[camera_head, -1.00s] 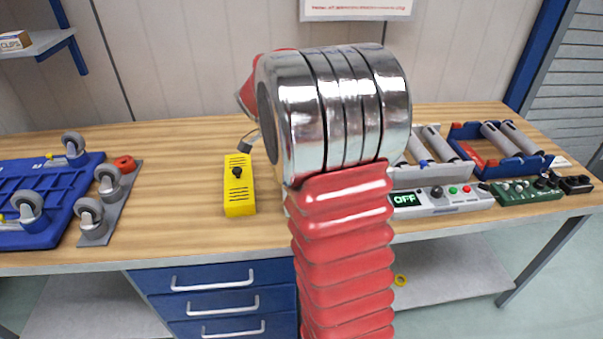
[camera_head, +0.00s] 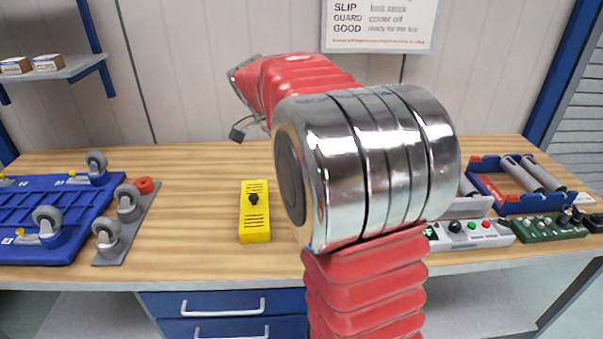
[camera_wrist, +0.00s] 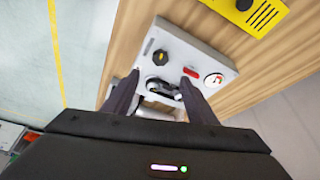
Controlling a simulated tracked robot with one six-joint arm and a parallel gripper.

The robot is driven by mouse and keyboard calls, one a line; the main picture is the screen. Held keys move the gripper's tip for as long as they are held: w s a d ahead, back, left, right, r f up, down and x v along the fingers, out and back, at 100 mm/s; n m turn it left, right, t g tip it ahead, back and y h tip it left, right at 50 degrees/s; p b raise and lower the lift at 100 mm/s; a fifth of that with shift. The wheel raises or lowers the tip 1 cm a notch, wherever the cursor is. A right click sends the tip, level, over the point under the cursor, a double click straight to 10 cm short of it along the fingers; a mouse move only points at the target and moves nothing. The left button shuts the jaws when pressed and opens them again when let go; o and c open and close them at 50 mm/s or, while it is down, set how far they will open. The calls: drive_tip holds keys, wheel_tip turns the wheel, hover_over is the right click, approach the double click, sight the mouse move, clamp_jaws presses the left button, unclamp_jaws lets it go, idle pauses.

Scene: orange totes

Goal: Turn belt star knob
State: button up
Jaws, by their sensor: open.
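In the wrist view, a light grey unit (camera_wrist: 180,45) sits on the wooden bench. A dark round knob with a yellowish mark (camera_wrist: 160,57) is on its face, beside a red part (camera_wrist: 191,71) and a round dial gauge (camera_wrist: 214,79). I cannot tell for sure whether this knob is the belt star knob. My gripper (camera_wrist: 160,77) is open, its two dark fingers apart just in front of the unit. A dark and metallic part (camera_wrist: 161,88) shows between the fingers; nothing looks gripped. In the head view my arm hides the grey unit.
A yellow box with a black knob (camera_head: 255,222) stands left of my arm. Farther left is a blue caster frame (camera_head: 60,205). On the right are a grey control box (camera_head: 485,233), a blue roller frame (camera_head: 535,203) and a green box (camera_head: 550,229). Bench between yellow box and casters is clear.

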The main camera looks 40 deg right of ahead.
drive_tip(key=s+a+f+n+t+y, duration=0.1)
drive_tip(key=s+a+n+t+y, duration=0.1)
drive_tip(key=s+a+n, duration=0.7)
drive_tip(key=s+a+f+n+t+y, duration=0.1)
drive_tip(key=s+a+n+t, duration=0.3)
drive_tip(key=s+a+n, duration=0.5)
drive_tip(key=a+n+y, duration=0.1)
drive_tip(key=a+n, duration=0.1)
drive_tip(key=a, duration=0.5)
drive_tip(key=shift+a+f+n+t, duration=0.35)
drive_tip(key=shift+n+t, duration=0.05)
drive_tip(key=shift+c, duration=0.3)
